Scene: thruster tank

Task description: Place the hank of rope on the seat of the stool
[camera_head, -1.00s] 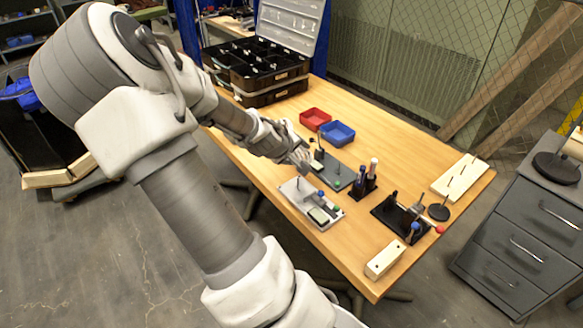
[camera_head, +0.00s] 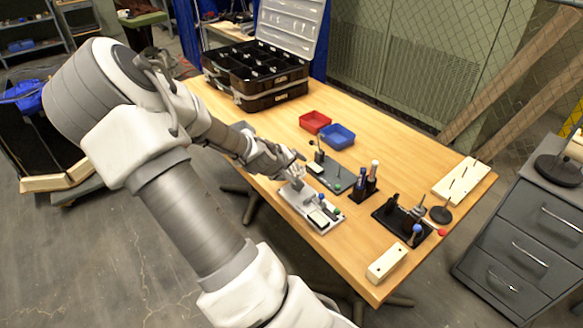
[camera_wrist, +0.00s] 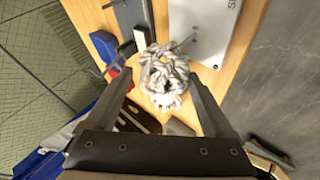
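The hank of rope (camera_wrist: 163,75) is a pale grey-white coiled bundle between the fingertips of my gripper (camera_wrist: 161,72) in the wrist view. Whether the rope touches the plate is unclear. I cannot identify the stool for certain; a green padded seat (camera_head: 143,18) shows at the upper left.
The grey plate (camera_head: 322,217) carries small parts. Near it are a dark board (camera_head: 332,172), a black holder (camera_head: 362,190), a red bin (camera_head: 314,121) and a blue bin (camera_head: 337,136). A black organizer case (camera_head: 262,78) stands behind. Grey drawers (camera_head: 530,240) stand at the right.

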